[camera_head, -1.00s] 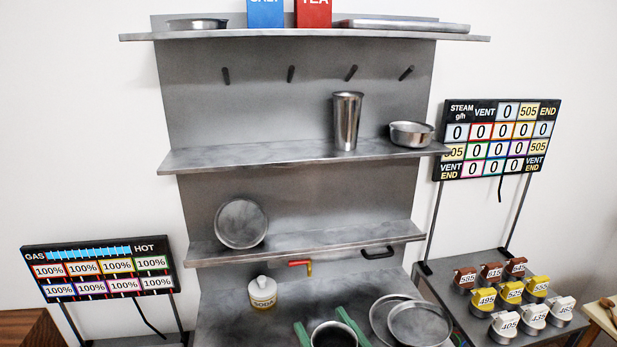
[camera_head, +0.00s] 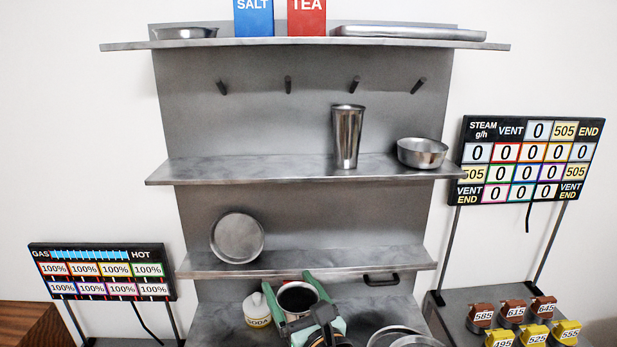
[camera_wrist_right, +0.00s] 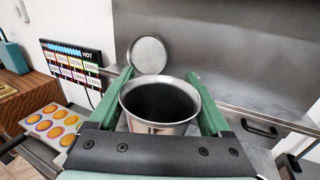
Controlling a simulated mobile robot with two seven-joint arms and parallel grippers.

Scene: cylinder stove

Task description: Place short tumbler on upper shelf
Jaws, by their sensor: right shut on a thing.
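The short tumbler (camera_head: 298,299) is a grey metal cup with an open, dark inside. My right gripper (camera_head: 292,286) is shut on it, with green fingers on either side of the cup. In the right wrist view the tumbler (camera_wrist_right: 160,104) is upright or nearly so between the fingers (camera_wrist_right: 158,88). In the head view it shows in front of the lower shelf's (camera_head: 345,261) front edge. The shelf above it (camera_head: 250,168) holds a tall tumbler (camera_head: 347,135) and a small bowl (camera_head: 422,153). The top shelf (camera_head: 220,44) is higher still. My left gripper is out of view.
A round lid or plate (camera_head: 238,238) leans on the lower shelf's left part. The middle shelf is bare on its left. A soda jar (camera_head: 256,312) stands beside the held tumbler in the picture. Pans (camera_head: 395,337) lie at lower right. Hooks (camera_head: 288,85) stick out above the middle shelf.

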